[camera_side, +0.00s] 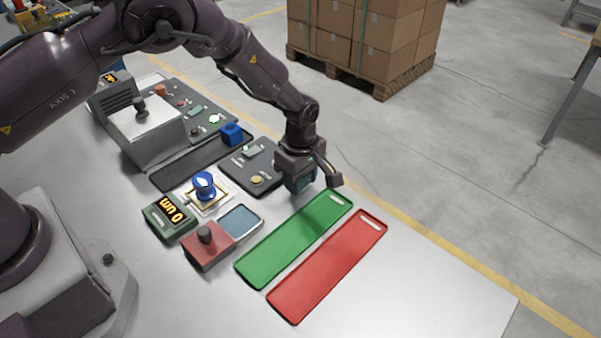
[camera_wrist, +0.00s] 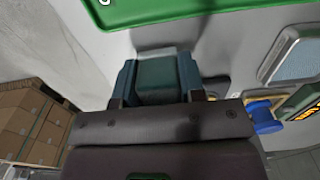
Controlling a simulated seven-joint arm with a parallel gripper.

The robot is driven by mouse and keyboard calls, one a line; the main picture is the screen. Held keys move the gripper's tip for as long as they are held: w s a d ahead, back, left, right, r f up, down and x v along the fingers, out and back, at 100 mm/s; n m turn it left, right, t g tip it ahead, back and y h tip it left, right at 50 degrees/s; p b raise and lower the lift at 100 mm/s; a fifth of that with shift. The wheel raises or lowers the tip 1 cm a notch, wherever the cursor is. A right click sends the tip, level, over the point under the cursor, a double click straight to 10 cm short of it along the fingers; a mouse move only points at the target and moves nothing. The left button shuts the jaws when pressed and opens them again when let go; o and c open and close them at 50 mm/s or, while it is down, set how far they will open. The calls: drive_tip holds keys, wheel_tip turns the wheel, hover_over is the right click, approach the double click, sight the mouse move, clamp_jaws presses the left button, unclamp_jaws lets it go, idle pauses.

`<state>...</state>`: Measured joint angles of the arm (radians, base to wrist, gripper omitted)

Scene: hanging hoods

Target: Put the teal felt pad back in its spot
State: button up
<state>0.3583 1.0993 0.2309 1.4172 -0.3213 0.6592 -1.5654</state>
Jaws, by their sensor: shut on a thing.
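My gripper (camera_side: 300,184) is above the table, just right of the dark panel and beyond the far end of the green tray. In the wrist view its two fingers (camera_wrist: 158,62) are closed on a teal block-like piece, which I take for the teal felt pad (camera_wrist: 160,82). The pad's underside is hidden, and in the side view the fingers and wrist mostly cover it. I cannot tell which place is its spot.
A green tray (camera_side: 293,240) and a red tray (camera_side: 328,267) lie at the right. The dark panel (camera_side: 252,167), a blue-grey plate (camera_side: 240,221), a red block with a knob (camera_side: 207,248), a green display box (camera_side: 170,218) and a blue knob (camera_side: 204,187) crowd the left. The front-right table is clear.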

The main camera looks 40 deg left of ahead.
drive_tip(key=shift+f, duration=0.55)
idle(0.4)
drive_tip(key=o, duration=1.1)
drive_tip(key=shift+c, duration=0.2)
drive_tip(key=shift+r, duration=0.1)
